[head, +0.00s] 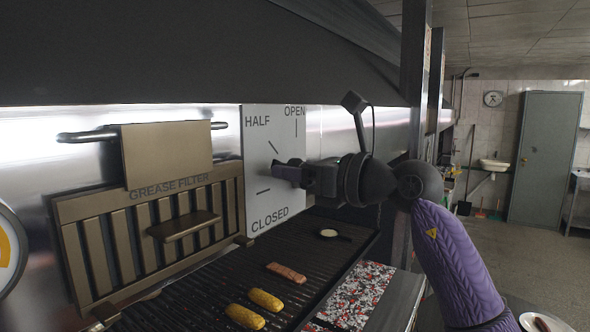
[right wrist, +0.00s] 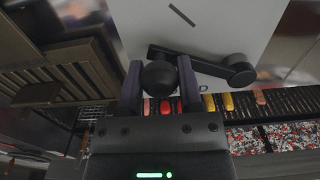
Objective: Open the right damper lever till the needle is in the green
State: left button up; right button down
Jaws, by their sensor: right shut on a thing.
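The damper lever (right wrist: 205,63) is a black bar with a round pivot at one end and a ball knob (right wrist: 160,76) at the other. It is mounted on a white plate (head: 262,215) marked OPEN, HALF and CLOSED. My right gripper (right wrist: 160,86) is shut on the knob, one finger on each side. In the head view my right gripper (head: 284,171) is in front of the plate, between the HALF and CLOSED marks, and hides most of the lever. A round gauge (head: 8,248) with a yellow-orange band is cut off at the left edge; its needle and green zone are not visible. My left gripper is not in view.
A grease filter (head: 168,183) with a handle is left of the plate. Below is a grill (head: 210,297) with corn (head: 265,299), a sausage-like piece (head: 286,272) and other food. A dark post (head: 413,70) stands right of the plate. Open floor lies at right.

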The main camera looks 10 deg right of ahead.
dwell(0.9)
jog(key=r+m+p, duration=0.1)
jog(key=w+d+r+m+p, duration=0.1)
jog(key=r+m+p, duration=0.1)
jog(key=m+p, duration=0.1)
jog(key=shift+w+d, duration=0.25)
jog(key=shift+c, duration=1.3)
grip_release()
jog(key=b+v, duration=0.5)
jog(key=v, duration=0.5)
